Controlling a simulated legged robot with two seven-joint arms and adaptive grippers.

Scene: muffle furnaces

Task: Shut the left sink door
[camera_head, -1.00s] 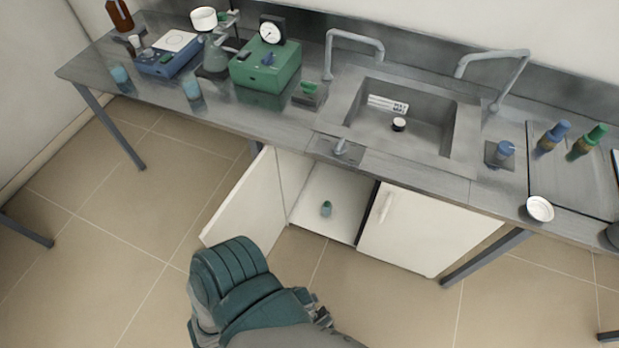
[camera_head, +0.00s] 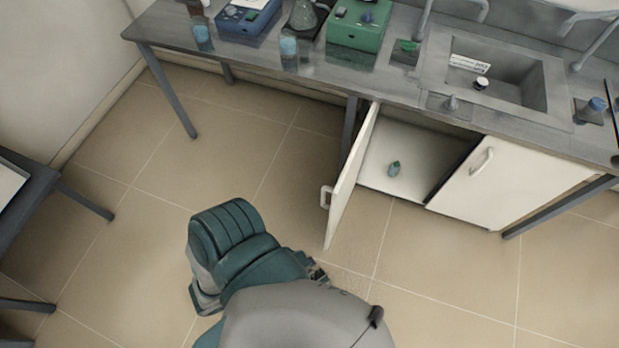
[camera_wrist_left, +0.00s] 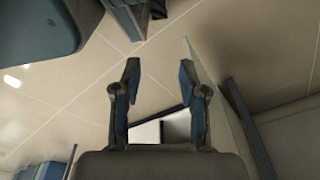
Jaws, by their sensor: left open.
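The left sink door (camera_head: 350,180), a white panel, stands open below the counter and juts out over the floor. Its handle (camera_head: 326,197) shows on its left face. The cabinet opening beside it shows a white floor. My left gripper (camera_wrist_left: 157,85) is open in the left wrist view, with bare tiled floor between its fingertips. In the head view my teal and grey arm is low in the middle, to the left of and below the door; its fingers cannot be made out clearly there. My right gripper is not in view.
The right sink door (camera_head: 505,180) is shut. The sink (camera_head: 500,80) and counter (camera_head: 420,92) are above. A counter leg (camera_head: 348,130) stands just left of the door. Tiled floor to the left is clear.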

